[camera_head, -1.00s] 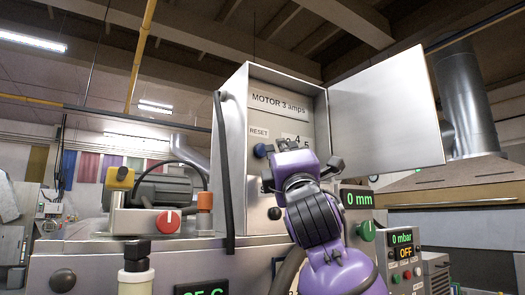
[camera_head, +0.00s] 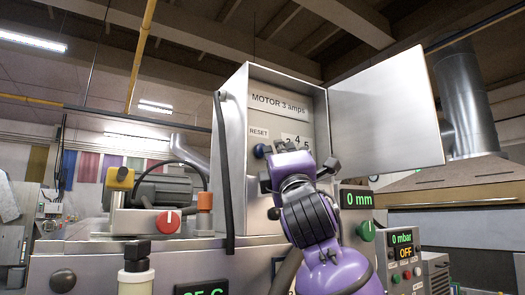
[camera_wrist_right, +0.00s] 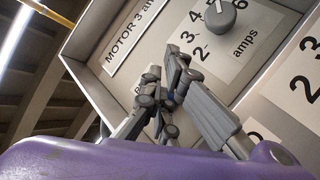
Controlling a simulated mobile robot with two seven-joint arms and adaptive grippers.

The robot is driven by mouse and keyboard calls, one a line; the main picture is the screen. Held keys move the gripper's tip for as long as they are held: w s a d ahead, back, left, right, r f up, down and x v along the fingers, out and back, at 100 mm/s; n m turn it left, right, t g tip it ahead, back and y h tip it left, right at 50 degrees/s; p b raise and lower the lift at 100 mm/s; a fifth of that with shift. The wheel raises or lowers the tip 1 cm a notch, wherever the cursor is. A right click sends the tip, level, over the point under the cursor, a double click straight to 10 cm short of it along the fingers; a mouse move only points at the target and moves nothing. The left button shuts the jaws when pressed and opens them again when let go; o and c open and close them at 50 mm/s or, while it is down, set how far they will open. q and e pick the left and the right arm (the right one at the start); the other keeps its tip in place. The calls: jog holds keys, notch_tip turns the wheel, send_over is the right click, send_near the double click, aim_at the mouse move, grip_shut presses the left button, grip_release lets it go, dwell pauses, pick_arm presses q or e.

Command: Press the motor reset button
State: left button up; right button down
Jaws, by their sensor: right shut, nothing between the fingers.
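The open metal motor box (camera_head: 235,150) has a panel marked "MOTOR 3 amps". A blue round button (camera_head: 261,151) sits under the RESET label (camera_head: 258,132) in the head view. My right gripper (camera_head: 282,160) is in front of the panel, just right of the button in the picture. Whether it touches the button cannot be told. In the right wrist view its fingers (camera_wrist_right: 168,88) are together and empty, pointing at the panel and covering most of the RESET label and button area. My left gripper is not in view.
The box door (camera_head: 385,125) stands open to the right. A grey amps dial (camera_wrist_right: 221,16) is on the panel beside the fingers. A black cable (camera_head: 224,170) runs down the left edge. A red knob (camera_head: 168,221) and a green knob (camera_head: 366,231) are lower down.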

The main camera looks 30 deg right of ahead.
jog(key=shift+w, duration=0.5)
dwell(0.8)
jog(key=shift+s+h, duration=0.1)
jog(key=shift+h, duration=0.2)
jog(key=shift+s, duration=0.85)
jog(key=shift+s+d, duration=0.2)
jog(key=shift+s, duration=2.25)
jog(key=shift+f, duration=0.1)
